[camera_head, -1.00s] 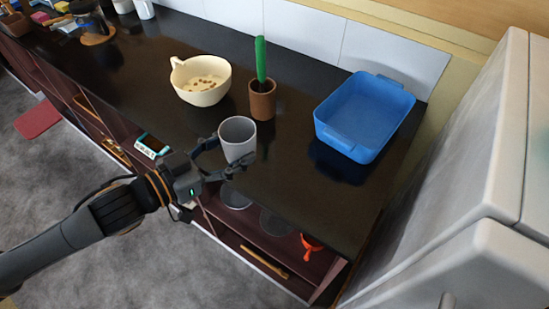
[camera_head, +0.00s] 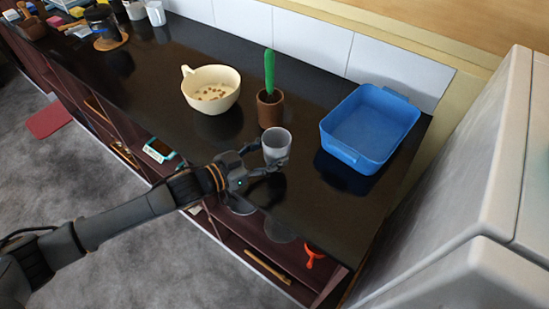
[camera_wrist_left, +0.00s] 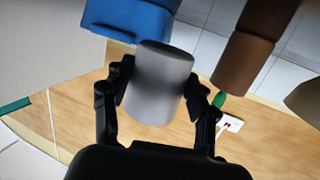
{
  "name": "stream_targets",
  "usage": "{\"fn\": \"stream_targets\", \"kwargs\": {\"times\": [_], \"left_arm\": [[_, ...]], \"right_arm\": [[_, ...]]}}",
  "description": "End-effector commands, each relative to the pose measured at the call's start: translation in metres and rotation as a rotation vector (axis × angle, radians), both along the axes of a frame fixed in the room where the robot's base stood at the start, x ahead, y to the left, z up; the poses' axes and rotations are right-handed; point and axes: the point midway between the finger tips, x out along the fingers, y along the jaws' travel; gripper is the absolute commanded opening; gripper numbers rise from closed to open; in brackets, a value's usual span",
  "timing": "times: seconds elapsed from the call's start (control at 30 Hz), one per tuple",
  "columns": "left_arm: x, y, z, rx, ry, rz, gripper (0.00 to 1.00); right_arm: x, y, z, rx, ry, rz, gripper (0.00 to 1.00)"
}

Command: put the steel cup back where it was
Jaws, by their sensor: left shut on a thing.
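The steel cup (camera_head: 277,147) is a plain grey, open-topped cup, roughly upright over the dark counter. My left gripper (camera_head: 270,157) is shut on it from the front left, just in front of the brown pot. In the left wrist view the cup (camera_wrist_left: 155,85) sits between the two black fingers (camera_wrist_left: 160,92). I cannot tell whether the cup's base touches the counter. My right gripper is not in view.
The brown pot (camera_head: 270,112) with a green cactus-like piece (camera_head: 269,72) stands behind the cup. A cream bowl (camera_head: 209,103) is to its left, a blue tub (camera_head: 346,156) to its right. The black counter (camera_head: 310,215) is bare in front. A white cabinet (camera_head: 450,180) stands at right.

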Motion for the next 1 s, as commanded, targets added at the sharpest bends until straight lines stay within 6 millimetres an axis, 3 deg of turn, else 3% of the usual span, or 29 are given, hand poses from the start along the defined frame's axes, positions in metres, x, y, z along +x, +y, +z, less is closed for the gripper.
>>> {"fn": "stream_targets", "kwargs": {"times": [0.27,0.5,0.93,0.97,1.0], "left_arm": [[0.011,-0.011,-0.017,-0.002,-0.001,-0.001,0.23],[0.011,-0.011,-0.045,0.000,0.001,0.001,0.23],[0.011,-0.011,-0.053,-0.001,-0.001,0.000,0.23],[0.011,-0.011,-0.052,-0.001,-0.001,0.000,0.62],[0.011,-0.011,-0.052,-0.001,-0.001,0.000,0.70]], "right_arm": [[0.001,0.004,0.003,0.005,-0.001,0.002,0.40],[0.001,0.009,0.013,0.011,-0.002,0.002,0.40],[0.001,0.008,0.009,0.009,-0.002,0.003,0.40],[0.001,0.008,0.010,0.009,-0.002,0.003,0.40],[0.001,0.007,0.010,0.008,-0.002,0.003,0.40]]}}
